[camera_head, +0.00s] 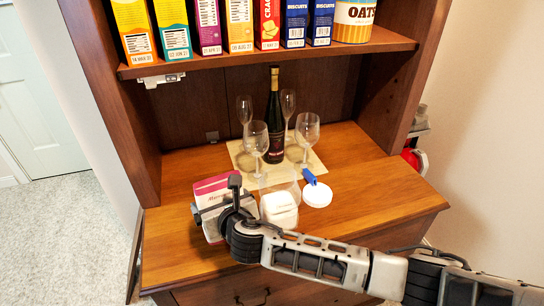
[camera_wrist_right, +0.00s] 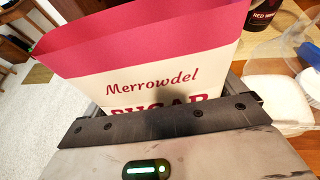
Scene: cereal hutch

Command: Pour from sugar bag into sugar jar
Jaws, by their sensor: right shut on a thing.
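The sugar bag (camera_head: 213,188) is cream with a red top band, in front of the hutch's left side. Its "Merrowdel SUGAR" face (camera_wrist_right: 150,85) fills much of the right wrist view; its top edge looks open. My right gripper (camera_head: 225,206) is shut on the bag, which leans a little. The clear sugar jar (camera_head: 280,182) stands just right of the bag, with white contents low in it. In the right wrist view the jar (camera_wrist_right: 285,45) is at the right edge. A round white lid (camera_head: 317,195) lies right of the jar. My left gripper is not in view.
A blue clip-like object (camera_head: 309,177) lies by the lid. Behind stand a dark bottle (camera_head: 275,120) and several glasses (camera_head: 308,130) on a mat (camera_head: 318,164). A shelf (camera_head: 270,60) with boxes and an oats canister hangs above. The counter's right side is clear.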

